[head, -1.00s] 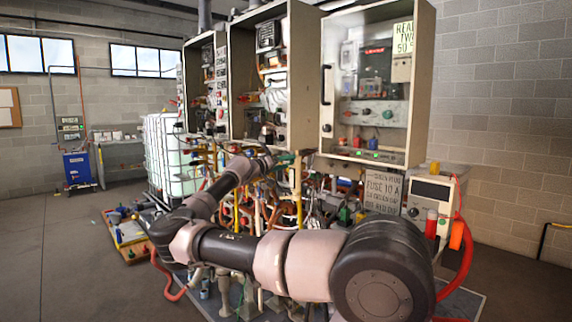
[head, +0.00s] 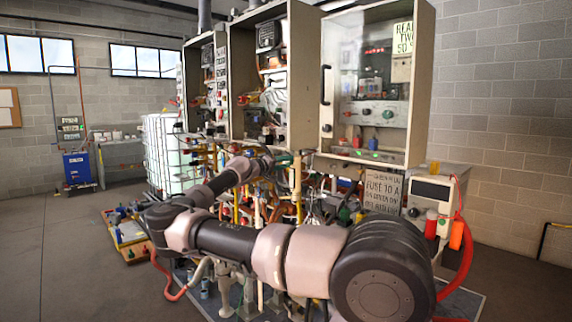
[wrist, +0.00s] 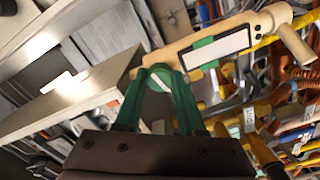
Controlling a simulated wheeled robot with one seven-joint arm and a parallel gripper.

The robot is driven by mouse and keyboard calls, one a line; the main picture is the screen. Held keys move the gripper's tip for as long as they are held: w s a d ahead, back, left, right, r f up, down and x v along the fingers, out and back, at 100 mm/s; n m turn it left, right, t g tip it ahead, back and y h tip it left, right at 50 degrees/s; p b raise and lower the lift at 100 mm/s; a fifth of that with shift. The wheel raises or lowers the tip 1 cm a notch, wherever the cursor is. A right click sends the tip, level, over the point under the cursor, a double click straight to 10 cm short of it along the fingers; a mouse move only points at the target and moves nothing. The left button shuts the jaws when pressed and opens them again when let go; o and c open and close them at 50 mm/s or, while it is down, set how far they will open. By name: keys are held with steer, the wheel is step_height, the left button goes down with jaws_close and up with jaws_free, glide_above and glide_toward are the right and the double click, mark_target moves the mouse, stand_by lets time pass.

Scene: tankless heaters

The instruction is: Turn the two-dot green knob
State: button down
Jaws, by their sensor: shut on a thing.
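In the wrist view, my gripper (wrist: 160,76) has green fingers whose tips are closed around a small round green knob (wrist: 158,84). A pale stripe shows on the knob between the fingers. The knob sits at the left end of a beige fitting (wrist: 210,38), which carries a white label plate with a green band. Two black dots (wrist: 262,28) show on the beige fitting beyond the plate. In the head view, my gripper is at the far end of my arm, beneath the open cabinets, and the knob cannot be made out there.
Pipes and hoses (wrist: 285,80) crowd the right of the wrist view. A pale cabinet edge (wrist: 85,95) runs close at left. In the head view, open cabinets (head: 272,75) stand above the arm, and a lettered sign (head: 382,190) is at right. The floor at left (head: 60,250) is mostly clear.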

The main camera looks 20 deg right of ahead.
steer(key=n, duration=0.5)
steer(key=shift+n, duration=0.3)
stand_by(0.4)
steer(key=c, duration=0.5)
jaws_free()
steer(key=shift+a, duration=0.1)
steer(key=v, duration=1)
steer(key=shift+a, duration=0.3)
steer(key=shift+s, duration=0.15)
